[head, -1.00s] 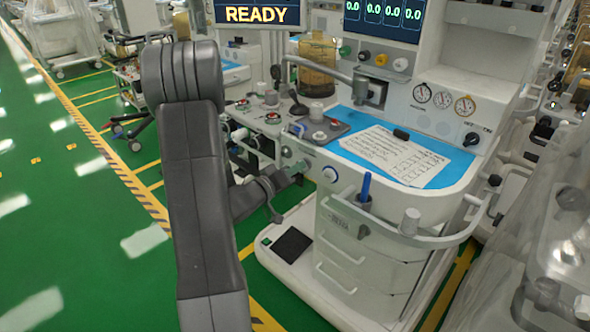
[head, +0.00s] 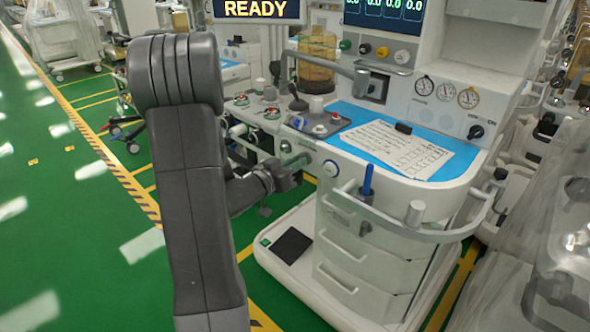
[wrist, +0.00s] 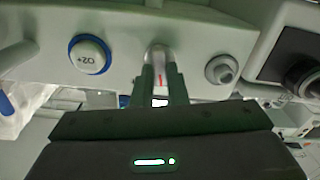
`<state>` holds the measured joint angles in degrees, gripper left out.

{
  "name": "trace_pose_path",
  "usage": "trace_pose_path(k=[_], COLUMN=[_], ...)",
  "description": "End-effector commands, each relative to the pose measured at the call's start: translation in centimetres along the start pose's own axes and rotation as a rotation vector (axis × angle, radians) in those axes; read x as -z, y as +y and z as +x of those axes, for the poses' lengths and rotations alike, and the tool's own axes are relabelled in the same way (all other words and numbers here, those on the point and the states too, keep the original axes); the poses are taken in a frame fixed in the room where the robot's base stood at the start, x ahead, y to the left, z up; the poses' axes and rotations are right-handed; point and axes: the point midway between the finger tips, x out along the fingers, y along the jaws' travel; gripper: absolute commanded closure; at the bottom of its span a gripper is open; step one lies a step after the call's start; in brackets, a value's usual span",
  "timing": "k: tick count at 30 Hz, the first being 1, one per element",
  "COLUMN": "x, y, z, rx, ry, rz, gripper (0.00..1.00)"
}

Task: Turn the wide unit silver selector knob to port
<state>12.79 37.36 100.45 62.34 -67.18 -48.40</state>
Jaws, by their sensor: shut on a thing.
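The silver selector knob (wrist: 159,58) sticks out of the white front panel of the unit (wrist: 200,35) in the wrist view, with a small red mark near its end. My gripper (wrist: 160,85) is shut on this knob, one finger on each side. In the head view my gripper (head: 298,172) is at the unit's front edge, left of the blue-ringed button. The fingers and my arm partly hide the knob there, and I cannot read which way it points.
A white O2+ button with a blue ring (wrist: 89,54) is left of the knob in the wrist view; a grey round fitting (wrist: 222,69) is to its right. Drawers (head: 350,255) are below the worktop. A rail (head: 430,238) curves around the front right. Green floor is open at left.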

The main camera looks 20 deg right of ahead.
Motion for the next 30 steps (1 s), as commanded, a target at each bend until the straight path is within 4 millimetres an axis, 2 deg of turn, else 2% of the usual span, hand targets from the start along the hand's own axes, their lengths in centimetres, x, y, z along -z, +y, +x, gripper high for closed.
trace_pose_path(k=[21, 30], x=[-0.44, -0.44], y=[0.21, 0.3], z=[-0.02, -0.03], rx=[0.0, 0.0], ry=[0.001, 0.0], rz=[0.676, 0.884], gripper=[1.0, 1.0])
